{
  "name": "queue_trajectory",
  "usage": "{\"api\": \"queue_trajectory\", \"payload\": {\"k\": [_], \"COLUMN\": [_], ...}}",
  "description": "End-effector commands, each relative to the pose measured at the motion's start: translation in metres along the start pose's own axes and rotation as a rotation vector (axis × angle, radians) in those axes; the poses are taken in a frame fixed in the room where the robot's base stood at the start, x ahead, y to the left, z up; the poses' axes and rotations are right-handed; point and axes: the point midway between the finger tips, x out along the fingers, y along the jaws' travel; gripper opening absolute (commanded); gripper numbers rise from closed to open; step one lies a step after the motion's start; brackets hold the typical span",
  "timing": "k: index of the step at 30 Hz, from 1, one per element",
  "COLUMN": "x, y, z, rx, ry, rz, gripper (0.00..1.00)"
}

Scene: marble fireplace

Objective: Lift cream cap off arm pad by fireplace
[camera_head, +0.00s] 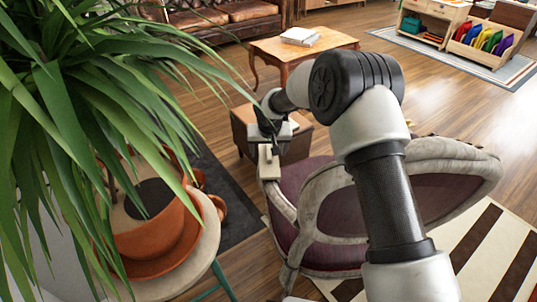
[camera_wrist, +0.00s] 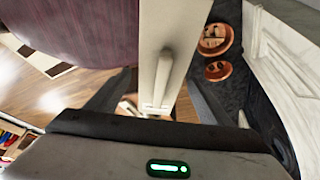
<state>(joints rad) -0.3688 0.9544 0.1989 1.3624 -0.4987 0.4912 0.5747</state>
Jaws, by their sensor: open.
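The cream cap (camera_wrist: 162,82) is a slim pale piece lying lengthwise on the cream arm pad (camera_wrist: 185,38) of the purple chair. In the head view, a small pale piece that looks like the cap (camera_head: 264,152) sits at the front end of the chair's arm pad (camera_head: 270,171). My gripper (camera_wrist: 155,98) is open, with one dark finger on each side of the pad and cap. In the head view my gripper (camera_head: 272,140) is over the pad's end, small and partly hidden. I cannot tell whether the fingers touch anything.
The purple chair (camera_head: 430,205) stands beneath my arm. A wooden box-like stand (camera_head: 243,128) is behind my gripper. Terracotta pots (camera_head: 160,235) and a leafy plant (camera_head: 70,90) fill the left. White marble (camera_wrist: 280,70) edges the right of the wrist view.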

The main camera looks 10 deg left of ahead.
Motion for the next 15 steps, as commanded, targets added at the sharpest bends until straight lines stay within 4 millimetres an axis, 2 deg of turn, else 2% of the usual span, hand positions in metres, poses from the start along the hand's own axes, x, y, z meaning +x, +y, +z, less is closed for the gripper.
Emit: {"api": "queue_trajectory", "payload": {"k": [2,3,10,15], "x": [-0.0002,-0.0002,-0.0002,-0.0003], "y": [-0.0001,-0.0001,-0.0002,-0.0002], "z": [-0.0001,-0.0001,-0.0001,-0.0003], "rx": [0.000,0.000,0.000,0.000], "ry": [0.000,0.000,0.000,0.000], "rz": [0.000,0.000,0.000,0.000], "gripper": [0.73,0.70,0.31,0.29]}}
